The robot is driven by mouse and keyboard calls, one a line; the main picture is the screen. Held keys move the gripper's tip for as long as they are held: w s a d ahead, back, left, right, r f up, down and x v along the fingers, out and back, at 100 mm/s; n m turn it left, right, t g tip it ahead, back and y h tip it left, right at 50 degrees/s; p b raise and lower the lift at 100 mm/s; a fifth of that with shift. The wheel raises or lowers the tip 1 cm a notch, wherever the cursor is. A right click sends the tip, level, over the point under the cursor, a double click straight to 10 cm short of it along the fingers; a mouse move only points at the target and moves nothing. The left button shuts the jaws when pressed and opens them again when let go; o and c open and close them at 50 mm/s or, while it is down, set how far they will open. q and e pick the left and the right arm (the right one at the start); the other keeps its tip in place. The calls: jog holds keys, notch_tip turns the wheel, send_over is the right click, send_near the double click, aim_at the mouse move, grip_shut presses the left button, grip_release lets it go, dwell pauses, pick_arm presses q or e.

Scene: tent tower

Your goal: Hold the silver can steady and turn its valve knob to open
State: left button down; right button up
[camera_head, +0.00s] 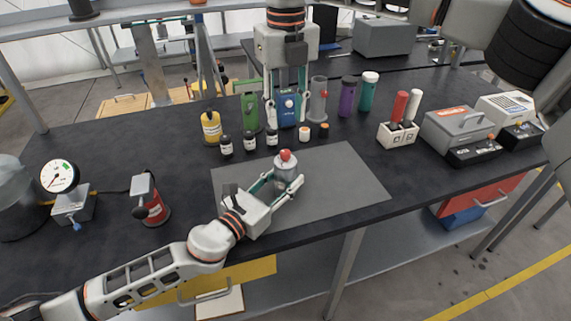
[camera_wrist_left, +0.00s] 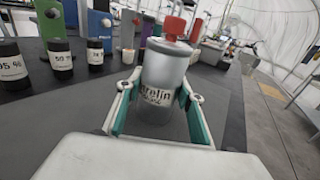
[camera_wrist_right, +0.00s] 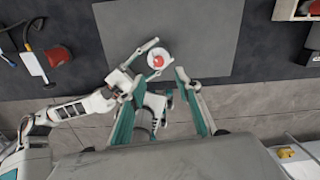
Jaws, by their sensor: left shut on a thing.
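The silver can (camera_head: 287,174) stands upright on the grey mat, with a red valve knob (camera_head: 285,156) on top. My left gripper (camera_head: 288,184) is shut around the can's body from the front left. In the left wrist view, the can (camera_wrist_left: 164,72) sits between the teal finger pads, its label partly legible, with the red knob (camera_wrist_left: 175,27) above. My right gripper (camera_head: 287,117) is open, its fingers apart, pointing down. In the right wrist view, the red knob (camera_wrist_right: 157,61) shows beyond my open right fingertips (camera_wrist_right: 165,62), not touching them. The knob's valve setting cannot be told.
The grey mat (camera_head: 345,190) is otherwise mostly clear. A white holder (camera_head: 397,135) is at right. A red canister (camera_head: 153,208) and a gauge (camera_head: 59,176) stand at left.

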aim_at(286, 153)
jog(key=shift+s+d+r+m+t+y, duration=0.75)
jog(key=shift+s+t, duration=1.25)
jog(key=shift+s, duration=0.5)
jog(key=x, duration=1.2)
grip_shut()
